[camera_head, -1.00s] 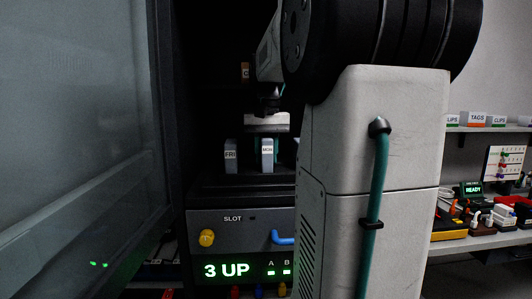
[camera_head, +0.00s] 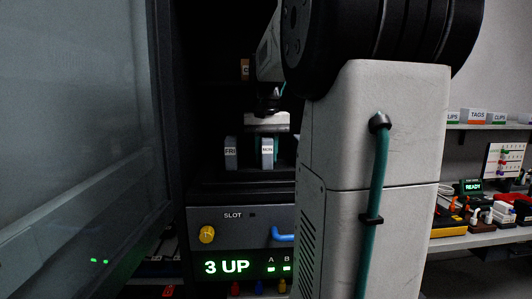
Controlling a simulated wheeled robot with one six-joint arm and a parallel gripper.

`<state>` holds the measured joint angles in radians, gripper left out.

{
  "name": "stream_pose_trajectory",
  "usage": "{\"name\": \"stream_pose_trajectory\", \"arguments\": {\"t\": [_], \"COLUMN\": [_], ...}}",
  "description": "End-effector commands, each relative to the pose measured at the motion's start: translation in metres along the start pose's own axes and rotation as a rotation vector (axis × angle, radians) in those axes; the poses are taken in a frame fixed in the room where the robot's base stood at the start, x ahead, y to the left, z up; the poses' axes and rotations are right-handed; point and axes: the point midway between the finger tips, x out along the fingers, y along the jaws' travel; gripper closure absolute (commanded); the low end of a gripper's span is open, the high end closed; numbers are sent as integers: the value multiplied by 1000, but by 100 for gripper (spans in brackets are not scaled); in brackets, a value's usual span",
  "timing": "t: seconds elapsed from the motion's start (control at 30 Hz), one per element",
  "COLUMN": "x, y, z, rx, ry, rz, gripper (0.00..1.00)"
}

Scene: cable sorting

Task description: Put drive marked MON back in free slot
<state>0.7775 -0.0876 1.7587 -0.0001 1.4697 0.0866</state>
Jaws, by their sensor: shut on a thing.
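The drive marked MON (camera_head: 267,150) is a grey upright block with a white label, standing above the dark top of the slot unit. My gripper (camera_head: 268,135) is directly above it, pointing down, and is shut on this drive. The drive marked FRI (camera_head: 231,153) stands upright just to its left, apart from it. The slot unit (camera_head: 220,240) below carries a SLOT label, a yellow knob and a display reading "3 UP". My arm hides the unit's right side. I cannot see the slot opening or whether the MON drive's lower end is in it.
An open glass cabinet door (camera_head: 80,140) fills the left. A blue handle (camera_head: 282,234) is on the unit's front. Shelves at the right hold labelled bins (camera_head: 476,117) and a READY display (camera_head: 472,187).

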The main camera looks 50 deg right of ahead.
Motion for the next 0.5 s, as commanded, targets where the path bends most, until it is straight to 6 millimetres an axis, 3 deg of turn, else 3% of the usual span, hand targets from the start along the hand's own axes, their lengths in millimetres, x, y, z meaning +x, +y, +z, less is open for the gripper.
{"name": "stream_pose_trajectory", "arguments": {"t": [0.2, 0.23, 0.3, 0.5], "x": [0, 0, 0, 0], "y": [0, 0, 0, 0], "z": [0, 0, 0, 0], "rx": [0, 0, 0, 0], "ry": [0, 0, 0, 0], "rz": [0, 0, 0, 0], "gripper": [100, 65, 47, 47]}}
